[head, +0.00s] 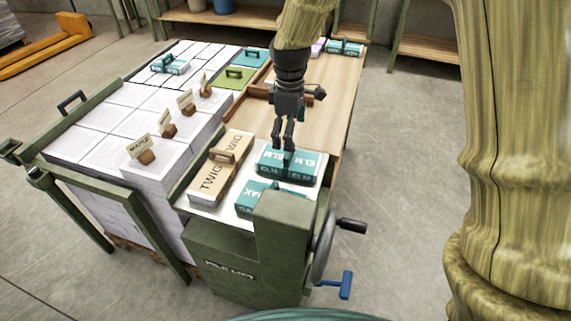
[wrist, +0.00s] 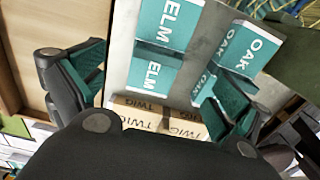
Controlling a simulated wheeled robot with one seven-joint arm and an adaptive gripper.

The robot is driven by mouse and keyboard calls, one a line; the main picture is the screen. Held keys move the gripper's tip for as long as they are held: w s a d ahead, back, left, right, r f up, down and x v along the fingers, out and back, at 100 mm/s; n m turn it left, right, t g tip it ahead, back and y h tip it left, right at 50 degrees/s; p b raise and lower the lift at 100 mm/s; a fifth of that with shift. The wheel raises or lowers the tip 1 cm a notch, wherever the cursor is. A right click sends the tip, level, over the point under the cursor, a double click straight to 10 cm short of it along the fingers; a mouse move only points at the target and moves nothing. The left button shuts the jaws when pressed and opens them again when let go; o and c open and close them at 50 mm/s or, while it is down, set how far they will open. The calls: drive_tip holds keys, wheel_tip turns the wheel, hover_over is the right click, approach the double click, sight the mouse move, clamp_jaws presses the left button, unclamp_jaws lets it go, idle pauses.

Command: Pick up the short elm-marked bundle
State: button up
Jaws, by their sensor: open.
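The elm-marked bundle (head: 303,164) is a short teal block with white ELM labels and a dark band across its middle. It lies on the pale top of the green lift at the front. It also shows between my fingers in the wrist view (wrist: 149,76). My gripper (head: 283,148) is open and points down above the bundle, partly covering it in the head view. I cannot tell whether the fingers touch it. The teal OAK bundle (head: 247,200) lies nearer the front, partly hidden by the lift's post. It also shows at the right in the wrist view (wrist: 248,47).
A longer brown TWIG bundle (head: 212,178) lies left of the elm one. White paper stacks (head: 95,152) with small signs on brown blocks stand further left. The wooden bench top (head: 330,90) behind is partly clear. A handwheel (head: 324,247) sticks out right of the lift.

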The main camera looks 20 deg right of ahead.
drive_tip(key=shift+w+d+f, duration=0.1)
drive_tip(key=shift+w+f, duration=0.05)
drive_tip(key=shift+f, duration=5.25)
drive_tip(key=c, duration=1.3)
